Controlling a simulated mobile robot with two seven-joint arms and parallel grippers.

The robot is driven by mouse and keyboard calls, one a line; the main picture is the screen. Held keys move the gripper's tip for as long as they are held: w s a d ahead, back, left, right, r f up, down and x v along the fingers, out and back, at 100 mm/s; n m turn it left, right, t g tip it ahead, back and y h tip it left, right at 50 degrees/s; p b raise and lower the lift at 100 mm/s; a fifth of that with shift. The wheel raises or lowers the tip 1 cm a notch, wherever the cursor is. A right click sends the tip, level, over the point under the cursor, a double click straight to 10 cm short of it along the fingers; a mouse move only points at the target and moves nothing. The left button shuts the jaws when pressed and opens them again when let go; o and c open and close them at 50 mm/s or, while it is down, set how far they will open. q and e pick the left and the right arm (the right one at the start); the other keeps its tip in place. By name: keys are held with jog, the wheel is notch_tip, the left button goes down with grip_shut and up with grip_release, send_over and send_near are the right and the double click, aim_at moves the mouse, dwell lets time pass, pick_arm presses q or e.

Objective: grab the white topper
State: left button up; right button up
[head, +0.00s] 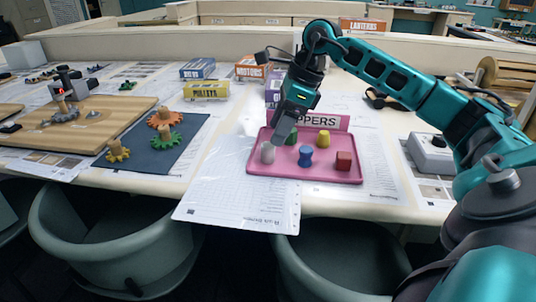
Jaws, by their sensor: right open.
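The white topper (267,152) is a small pale rounded piece at the left end of the pink tray (315,174). My right gripper (281,137) reaches down over the left part of the tray, just above and to the right of the white topper. It is open and appears empty; whether a finger touches the topper I cannot tell. A green topper (291,139) stands behind and is partly hidden by the gripper. A blue topper (305,157), a yellow topper (323,139) and a red topper (343,161) also stand on the tray. My left gripper is not in view.
A pink sign (333,121) stands at the tray's back edge. Printed sheets (236,187) lie under and left of the tray. A dark mat with gears (176,151) is further left, a grey control box (430,150) right. Small labelled boxes (206,91) stand behind. Chairs (115,235) line the front.

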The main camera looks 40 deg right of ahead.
aim_at(269, 146)
jog(key=shift+x, duration=3)
jog(key=shift+a+r, duration=0.1)
jog(key=c, duration=1.1)
